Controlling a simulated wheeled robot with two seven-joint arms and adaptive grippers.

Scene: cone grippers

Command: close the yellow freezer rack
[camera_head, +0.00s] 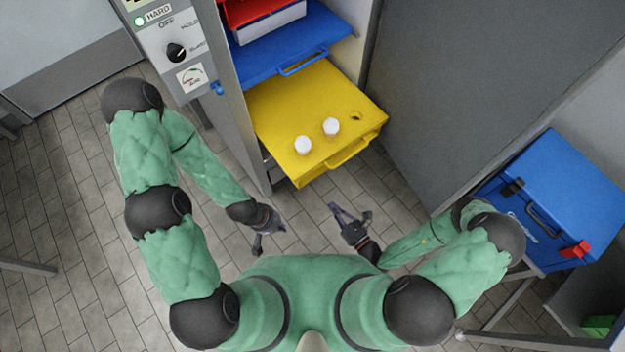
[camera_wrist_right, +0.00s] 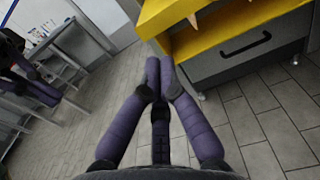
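The yellow freezer rack (camera_head: 285,110) is pulled out of the freezer, with a handle (camera_head: 353,150) on its front edge. Two white round-topped items (camera_head: 303,145) (camera_head: 331,126) stand on it. The rack also shows at the top right of the right wrist view (camera_wrist_right: 215,35). My left gripper (camera_head: 270,239) is open and empty, in front of the rack and to its left. My right gripper (camera_head: 351,213) is in front of the rack's front edge, apart from it. Its fingers are spread from the thumb in the head view, with nothing between them.
A blue rack (camera_head: 270,55) is above and behind the yellow one, with a red rack (camera_head: 250,12) higher. The freezer's door (camera_head: 460,90) stands open at the right. A blue cool box (camera_head: 550,195) is at the far right. The tiled floor ahead is clear.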

